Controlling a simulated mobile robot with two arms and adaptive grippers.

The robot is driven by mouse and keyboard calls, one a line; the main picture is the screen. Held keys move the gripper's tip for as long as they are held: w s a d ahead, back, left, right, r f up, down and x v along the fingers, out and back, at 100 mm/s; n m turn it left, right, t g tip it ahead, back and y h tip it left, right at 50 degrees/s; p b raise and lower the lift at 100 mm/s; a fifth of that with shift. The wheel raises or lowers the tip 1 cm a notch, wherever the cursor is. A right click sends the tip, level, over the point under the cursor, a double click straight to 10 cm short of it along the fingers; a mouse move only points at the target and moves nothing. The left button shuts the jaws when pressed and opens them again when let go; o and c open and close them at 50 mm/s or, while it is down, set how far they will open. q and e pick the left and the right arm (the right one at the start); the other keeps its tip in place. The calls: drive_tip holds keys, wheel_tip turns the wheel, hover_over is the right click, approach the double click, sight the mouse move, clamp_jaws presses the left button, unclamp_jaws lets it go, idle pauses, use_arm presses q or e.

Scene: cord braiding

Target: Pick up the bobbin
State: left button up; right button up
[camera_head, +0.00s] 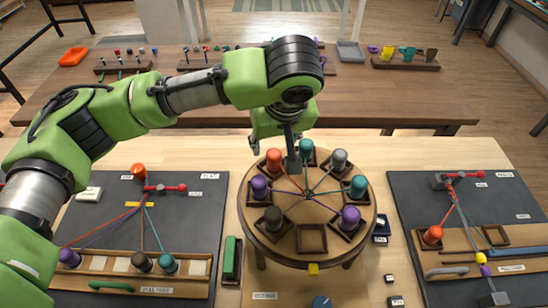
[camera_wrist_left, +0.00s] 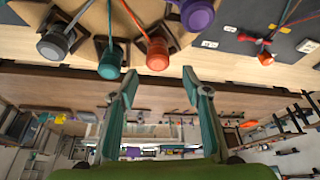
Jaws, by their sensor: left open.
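Several thread bobbins stand in square wooden holders around a round wooden stand (camera_head: 310,195). An orange bobbin (camera_head: 273,160), a teal bobbin (camera_head: 307,150) and a grey bobbin (camera_head: 339,160) are at the back. Purple (camera_head: 259,187), brown (camera_head: 273,220) and other bobbins ring the rest; the front holder (camera_head: 312,238) is empty. Cords run from them to the centre. My left gripper (camera_head: 291,160) hangs at the back edge, between orange and teal. In the left wrist view my open, empty fingers (camera_wrist_left: 158,82) point towards the orange bobbin (camera_wrist_left: 157,55), which is apart from them. My right gripper is out of view.
Dark boards with corded bobbins lie left (camera_head: 190,220) and right (camera_head: 410,210) of the stand. An orange bobbin (camera_head: 432,235) stands on the right board. A brown table (camera_head: 200,100) with small parts is behind. A yellow block (camera_head: 313,269) is at the stand's front edge.

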sight(273, 151)
use_arm(q)
drive_tip(key=x, duration=0.2)
drive_tip(key=p+x, duration=0.1)
drive_tip(key=x, duration=0.1)
drive_tip(key=shift+d+f, duration=0.15)
drive_tip(key=shift+f, duration=0.2)
drive_tip(key=shift+s, duration=0.1)
drive_tip(key=shift+c, duration=0.4)
drive_tip(key=c, duration=1.1)
drive_tip(key=shift+r, duration=0.1)
